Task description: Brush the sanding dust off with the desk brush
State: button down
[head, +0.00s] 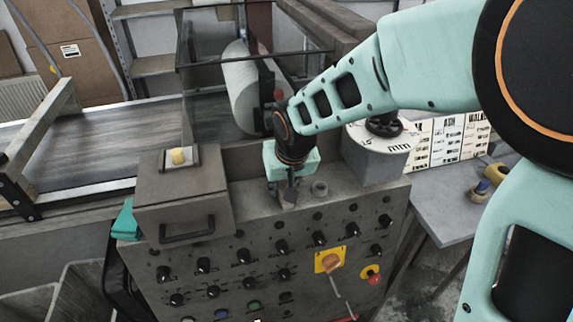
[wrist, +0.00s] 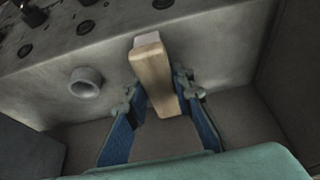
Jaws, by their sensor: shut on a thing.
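My gripper (head: 286,190) is over the top ledge of the grey control console (head: 226,258), pointing down. In the wrist view, the blue-padded fingers of my gripper (wrist: 160,108) are closed around a wooden block with a pale end, which looks like the desk brush (wrist: 153,75). The brush's pale end points away from the palm, toward the console surface. I cannot tell whether it touches that surface. In the head view the gripper and arm mostly hide the brush. I cannot make out any sanding dust in either view.
A short grey ring or cup (head: 320,188) stands on the ledge right of my gripper, also in the wrist view (wrist: 86,82). Glass panels and a roller (head: 243,90) stand behind.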

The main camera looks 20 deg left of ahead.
aim_at(255, 197)
jog(key=shift+w+d+f+p, duration=0.1)
jog(key=shift+w+d+p, duration=0.25)
jog(key=shift+d, duration=0.55)
jog(key=shift+s+a+b, duration=0.35)
jog(key=shift+a+b, duration=0.3)
jog(key=shift+a, duration=0.15)
jog(key=shift+s+a+r+b, duration=0.1)
jog(key=shift+s+a+b, duration=0.45)
jog(key=shift+a, duration=0.45)
jog(key=shift+s+a+r+b, duration=0.1)
jog(key=shift+s+a+b, duration=0.45)
jog(key=shift+a, duration=0.4)
jog(key=shift+s+a+b, duration=0.45)
jog(key=shift+s+a, duration=0.2)
jog(key=shift+a, duration=0.35)
jog(key=shift+w+d+f+p, duration=0.1)
jog(key=shift+w+d+p, duration=0.35)
jog(key=shift+w+d, duration=0.55)
jog(key=shift+w+d+r+p, duration=0.1)
jog(key=shift+w+d+p, duration=0.4)
jog(key=shift+d, duration=0.95)
jog(key=shift+w+d+f+p, duration=0.1)
jog(key=shift+w+d+p, duration=0.3)
jog(key=shift+w+d, duration=0.6)
jog(key=shift+s+d, duration=0.2)
jog(key=shift+s, duration=0.05)
notch_tip(255, 197, up, 12)
jog(key=p, duration=0.8)
